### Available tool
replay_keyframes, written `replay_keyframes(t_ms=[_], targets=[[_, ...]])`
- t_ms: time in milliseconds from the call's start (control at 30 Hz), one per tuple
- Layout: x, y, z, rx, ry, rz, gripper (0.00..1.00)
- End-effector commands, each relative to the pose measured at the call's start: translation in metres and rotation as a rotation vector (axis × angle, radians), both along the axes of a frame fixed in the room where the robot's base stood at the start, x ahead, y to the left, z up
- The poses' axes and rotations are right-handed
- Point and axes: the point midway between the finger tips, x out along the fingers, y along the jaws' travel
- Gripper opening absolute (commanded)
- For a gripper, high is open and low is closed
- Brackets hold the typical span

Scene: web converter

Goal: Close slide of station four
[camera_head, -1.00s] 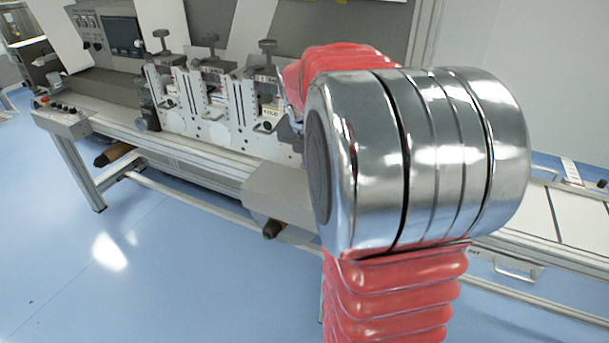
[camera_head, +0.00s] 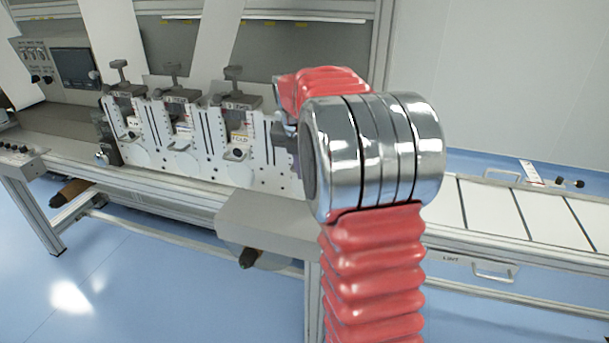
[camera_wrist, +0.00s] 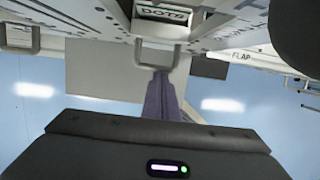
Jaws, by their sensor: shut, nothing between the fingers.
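In the head view a row of stations with white slotted plates (camera_head: 165,135) stands on the converter. Three stations with T-handled knobs show; one carries a FOLD label (camera_head: 239,137). Anything farther right in the row is hidden behind my arm, and I cannot read a number four. In the wrist view a block labelled DOTS (camera_wrist: 165,14) is at the top, with a grey U-shaped handle (camera_wrist: 139,55) below it. My gripper (camera_wrist: 160,78) is shut and empty, its tips at or very near the handle; I cannot tell whether they touch.
A FLAP label (camera_wrist: 241,57) is on a plate at the right in the wrist view. A grey box (camera_head: 265,222) juts out below the row. A conveyor with white panels (camera_head: 490,208) runs right. The blue floor (camera_head: 150,290) in front is open.

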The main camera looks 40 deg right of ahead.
Motion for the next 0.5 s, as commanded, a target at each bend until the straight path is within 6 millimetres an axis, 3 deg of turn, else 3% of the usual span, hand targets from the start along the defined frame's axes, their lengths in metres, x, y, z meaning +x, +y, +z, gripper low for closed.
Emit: replay_keyframes(t_ms=[500], targets=[[0.0039, -0.0041, 0.0029, -0.011, -0.012, 0.003, 0.0]])
